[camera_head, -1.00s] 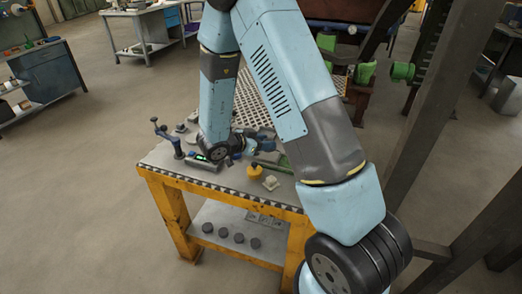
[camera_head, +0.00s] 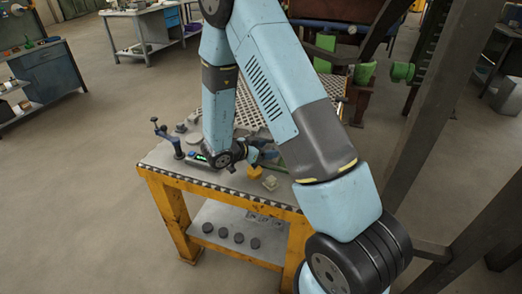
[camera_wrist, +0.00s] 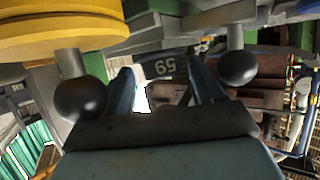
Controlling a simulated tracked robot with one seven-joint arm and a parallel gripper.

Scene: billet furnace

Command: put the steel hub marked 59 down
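The steel hub marked 59 (camera_wrist: 166,67) is a dark piece at the upper middle of the wrist view, its number upside down. In the head view my gripper (camera_head: 243,154) is low over the right part of the yellow-framed workbench (camera_head: 222,188), partly hidden by my arm. I cannot make out the hub there, nor whether it touches a surface below.
A yellow round piece (camera_head: 254,173) and a small pale block (camera_head: 270,183) stand close to my gripper. A device with a green display (camera_head: 198,157) and a blue-handled stand (camera_head: 167,138) are to the left. Several dark pucks (camera_head: 223,233) lie on the lower shelf.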

